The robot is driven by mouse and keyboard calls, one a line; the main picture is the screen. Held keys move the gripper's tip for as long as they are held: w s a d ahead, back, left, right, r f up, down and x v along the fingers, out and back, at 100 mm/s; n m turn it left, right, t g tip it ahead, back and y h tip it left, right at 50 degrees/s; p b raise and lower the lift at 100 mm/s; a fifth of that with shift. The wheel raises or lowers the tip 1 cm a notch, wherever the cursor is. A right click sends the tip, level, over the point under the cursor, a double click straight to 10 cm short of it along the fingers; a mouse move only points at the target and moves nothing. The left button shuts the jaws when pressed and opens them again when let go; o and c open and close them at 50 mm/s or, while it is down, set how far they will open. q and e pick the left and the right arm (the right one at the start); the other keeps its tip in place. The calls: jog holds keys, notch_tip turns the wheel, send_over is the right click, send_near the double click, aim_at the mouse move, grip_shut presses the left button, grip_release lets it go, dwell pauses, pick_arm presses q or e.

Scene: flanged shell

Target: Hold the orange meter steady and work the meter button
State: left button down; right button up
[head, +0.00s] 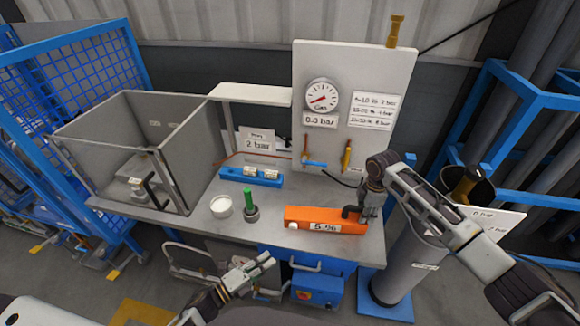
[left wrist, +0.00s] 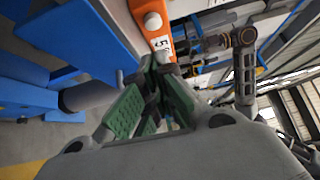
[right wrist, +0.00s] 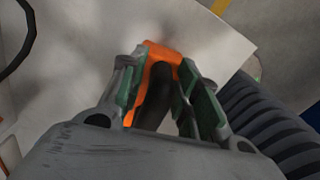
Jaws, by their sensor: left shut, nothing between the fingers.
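The orange meter (head: 327,218) lies on the grey bench near its front edge, with a label reading about 5.96 and a white round button (head: 292,226) at its left front. My right gripper (head: 362,208) is at the meter's right end, around a dark bent handle (head: 349,211). In the right wrist view its fingers (right wrist: 162,75) stand either side of the dark handle (right wrist: 155,100) and orange body (right wrist: 160,50); firm contact is unclear. My left gripper (head: 266,264) is shut and empty, below and in front of the bench edge. The left wrist view shows the button (left wrist: 153,20) beyond its fingertips (left wrist: 158,62).
A gauge panel (head: 345,120) rises behind. An open grey box (head: 135,150) is at left. Blue cabinet (head: 318,288) is below; a grey cylinder (head: 405,262) stands right.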

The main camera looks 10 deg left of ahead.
jog(key=shift+o, duration=0.9)
jog(key=shift+r, duration=0.15)
notch_tip(320, 180, up, 12)
jog(key=shift+f, duration=0.15)
